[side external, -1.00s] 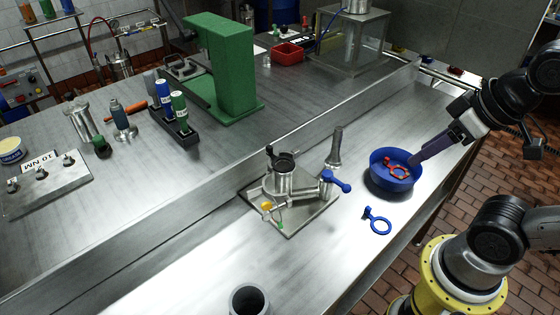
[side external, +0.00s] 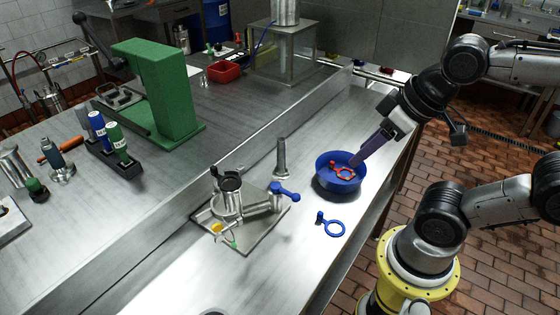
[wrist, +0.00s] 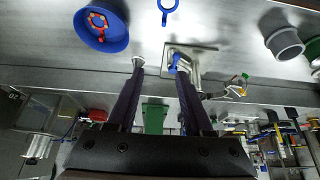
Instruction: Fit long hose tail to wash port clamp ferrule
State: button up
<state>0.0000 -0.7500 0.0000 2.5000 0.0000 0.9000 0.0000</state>
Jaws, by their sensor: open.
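A slim tapered metal piece (side external: 281,158), probably the long hose tail, stands upright behind the blue-levered valve. The valve assembly (side external: 230,200) sits on a square metal plate with a blue lever (side external: 286,192). I cannot tell which of its ends is the wash port ferrule. My gripper (wrist: 157,76) is open with nothing seen between its dark purple fingers. In the side view my gripper (side external: 363,153) overlaps the bowl's back right; its height is unclear.
A blue bowl (side external: 322,184) holds a red ring clamp (side external: 345,173). A blue ring clamp (side external: 333,228) lies on the bench in front. A grey cup-like cylinder (wrist: 285,43) stands beyond the plate. A raised ledge (side external: 140,245) runs behind.

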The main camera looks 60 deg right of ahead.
jog(key=shift+o, duration=0.2)
jog(key=shift+o, duration=0.9)
